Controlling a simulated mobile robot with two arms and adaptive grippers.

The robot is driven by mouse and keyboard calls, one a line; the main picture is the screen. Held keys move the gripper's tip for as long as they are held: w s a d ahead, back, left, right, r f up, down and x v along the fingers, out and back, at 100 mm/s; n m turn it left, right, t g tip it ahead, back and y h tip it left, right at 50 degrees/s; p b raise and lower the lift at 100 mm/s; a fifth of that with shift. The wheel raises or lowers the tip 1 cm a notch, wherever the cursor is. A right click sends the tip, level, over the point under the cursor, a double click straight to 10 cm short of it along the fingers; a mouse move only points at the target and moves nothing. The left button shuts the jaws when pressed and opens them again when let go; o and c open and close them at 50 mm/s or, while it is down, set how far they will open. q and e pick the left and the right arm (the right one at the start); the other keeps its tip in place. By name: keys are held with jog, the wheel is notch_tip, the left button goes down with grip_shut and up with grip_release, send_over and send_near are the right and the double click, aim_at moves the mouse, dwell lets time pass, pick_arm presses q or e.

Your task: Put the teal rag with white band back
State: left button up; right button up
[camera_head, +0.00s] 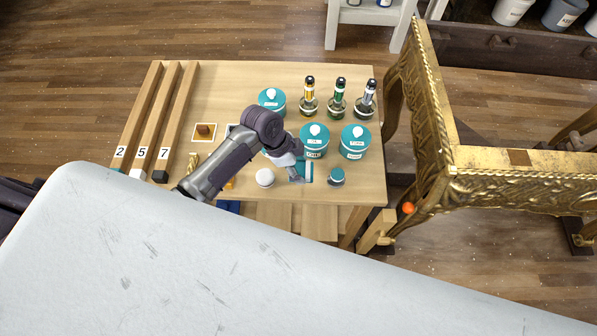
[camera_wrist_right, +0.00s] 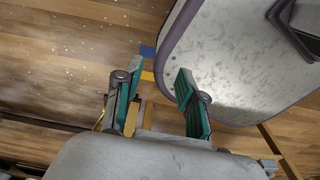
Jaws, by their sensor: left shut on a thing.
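The teal rag with white band (camera_head: 306,173) shows as a small teal and pale patch at my left gripper (camera_head: 297,177), above the front part of the wooden table (camera_head: 340,192). My left gripper points down and is shut on the rag. The arm hides part of it, and I cannot tell whether the rag touches the table. In the right wrist view my right gripper (camera_wrist_right: 157,82) is open and empty, its two teal-padded fingers wide apart. It is not in the head view.
Teal-lidded tins (camera_head: 355,141) and several bottles (camera_head: 340,100) stand close behind the left gripper. A white round thing (camera_head: 265,177) and a small teal jar (camera_head: 337,176) flank it. Numbered wooden bars (camera_head: 150,115) lie left. A gilt console (camera_head: 480,170) stands right.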

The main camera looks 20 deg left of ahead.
pick_arm(q)
jog(key=shift+a+f, duration=0.1)
jog(key=shift+f, duration=1.95)
jog(key=o, duration=1)
jog(key=shift+r, duration=0.1)
jog(key=v, duration=1.2)
jog(key=shift+s, duration=0.1)
